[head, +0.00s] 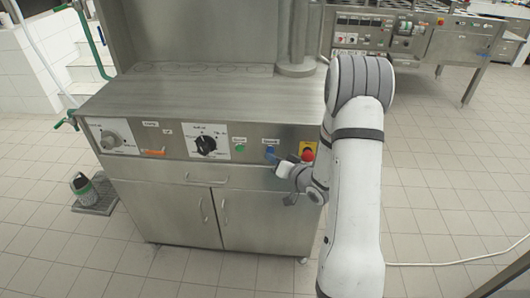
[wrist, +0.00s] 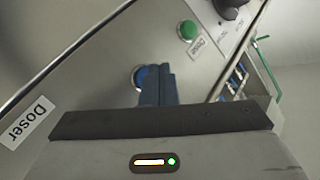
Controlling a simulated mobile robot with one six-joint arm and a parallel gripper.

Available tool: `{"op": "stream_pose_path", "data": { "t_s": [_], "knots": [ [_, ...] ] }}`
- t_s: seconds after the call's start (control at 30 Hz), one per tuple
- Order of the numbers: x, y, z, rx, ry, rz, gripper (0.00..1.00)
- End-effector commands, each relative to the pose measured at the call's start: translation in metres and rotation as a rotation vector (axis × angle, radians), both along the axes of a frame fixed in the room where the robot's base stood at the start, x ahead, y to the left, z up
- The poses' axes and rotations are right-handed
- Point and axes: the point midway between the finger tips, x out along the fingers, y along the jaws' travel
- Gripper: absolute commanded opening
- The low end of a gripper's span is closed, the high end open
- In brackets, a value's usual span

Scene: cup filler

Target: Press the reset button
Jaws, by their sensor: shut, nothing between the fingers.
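A blue button (head: 269,149) sits on the front panel of the steel cabinet, between a green button (head: 240,148) and a red emergency stop on a yellow plate (head: 308,151). The blue button also shows in the wrist view (wrist: 139,76), partly covered by my fingers. My gripper (head: 274,159) is shut and empty, right in front of the panel. In the wrist view its dark fingertips (wrist: 158,68) overlap the right side of the blue button. I cannot tell whether they touch it. The small label above the blue button is too blurred to read in the head view.
The steel cabinet (head: 210,88) carries a black rotary knob (head: 206,145) and a grey knob (head: 110,139) farther left. A drawer and two doors are below. A green-handled valve (head: 66,121) sticks out at the left. Tiled floor is free in front.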

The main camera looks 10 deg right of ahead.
Motion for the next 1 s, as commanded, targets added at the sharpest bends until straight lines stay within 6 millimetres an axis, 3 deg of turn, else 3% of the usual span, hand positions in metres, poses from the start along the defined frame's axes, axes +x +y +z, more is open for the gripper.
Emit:
{"op": "stream_pose_path", "data": {
  "t_s": [0.17, 0.7, 1.0],
  "knots": [
    [-0.005, 0.002, -0.001, 0.001, 0.001, 0.000, 0.00],
    [-0.054, 0.018, -0.001, 0.001, 0.001, 0.000, 0.00],
    [-0.057, 0.019, 0.000, 0.000, 0.000, 0.001, 0.00]
  ]
}}
